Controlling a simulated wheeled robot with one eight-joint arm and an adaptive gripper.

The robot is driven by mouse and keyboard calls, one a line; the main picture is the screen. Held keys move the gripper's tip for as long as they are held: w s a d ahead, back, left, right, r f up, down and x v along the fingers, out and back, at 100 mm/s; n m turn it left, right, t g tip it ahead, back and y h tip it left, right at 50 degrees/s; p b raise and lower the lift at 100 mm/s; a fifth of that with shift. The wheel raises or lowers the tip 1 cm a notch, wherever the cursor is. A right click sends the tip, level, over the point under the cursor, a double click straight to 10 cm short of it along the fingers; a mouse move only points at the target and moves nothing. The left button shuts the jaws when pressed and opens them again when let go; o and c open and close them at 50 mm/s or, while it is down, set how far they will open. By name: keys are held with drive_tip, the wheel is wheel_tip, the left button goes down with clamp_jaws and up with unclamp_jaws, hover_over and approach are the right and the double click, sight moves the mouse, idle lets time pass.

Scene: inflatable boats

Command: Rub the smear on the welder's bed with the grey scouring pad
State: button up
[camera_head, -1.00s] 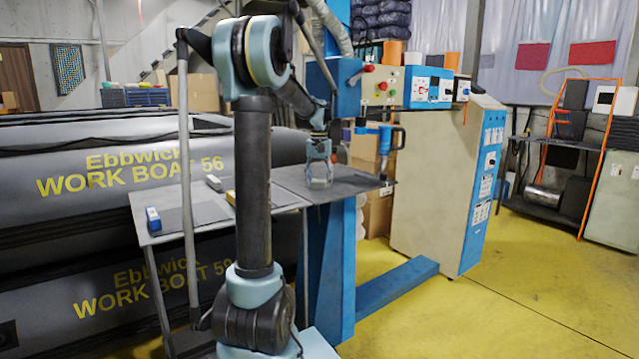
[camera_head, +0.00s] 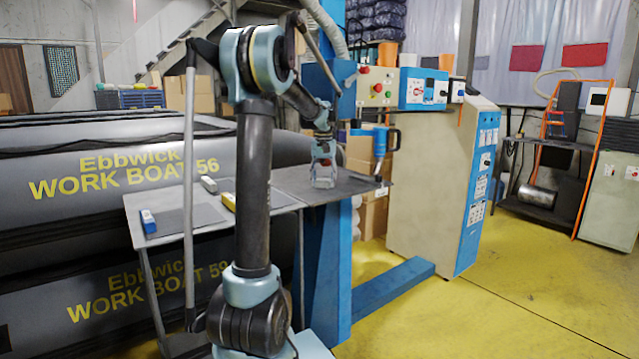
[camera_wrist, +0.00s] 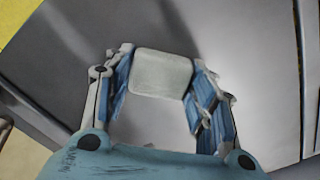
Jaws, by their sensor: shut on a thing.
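The welder's bed (camera_head: 352,185) is a flat grey plate on a blue column. My gripper (camera_head: 323,180) points down over its middle part. In the wrist view my gripper (camera_wrist: 157,85) is shut on the grey scouring pad (camera_wrist: 162,73), a pale rounded block between its blue fingers. The bed also fills most of the wrist view (camera_wrist: 270,120). Whether the pad touches the bed is hard to tell. Dark and bright patches show on the bed around the fingers, but I cannot tell smear from shadow or shine.
A blue-handled tool (camera_head: 380,140) stands at the bed's right end. A side table (camera_head: 165,218) at left holds a blue-and-white box (camera_head: 148,221) and small blocks. The welder cabinet (camera_head: 432,180) stands at right, and rolled grey boats (camera_head: 80,185) lie behind.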

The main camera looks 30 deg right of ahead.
sight(314, 189)
drive_tip(key=shift+d, duration=1.2)
drive_tip(key=shift+w+d+r, duration=0.1)
drive_tip(key=shift+d+r, duration=0.05)
drive_tip(key=shift+d, duration=0.15)
drive_tip(key=shift+a, duration=0.9)
drive_tip(key=shift+s+a+f, duration=0.15)
drive_tip(key=shift+a, duration=1.3)
drive_tip(key=shift+s+a+f, duration=0.1)
drive_tip(key=shift+s+a, duration=0.05)
drive_tip(key=shift+a, duration=1.25)
drive_tip(key=shift+r, duration=3.05)
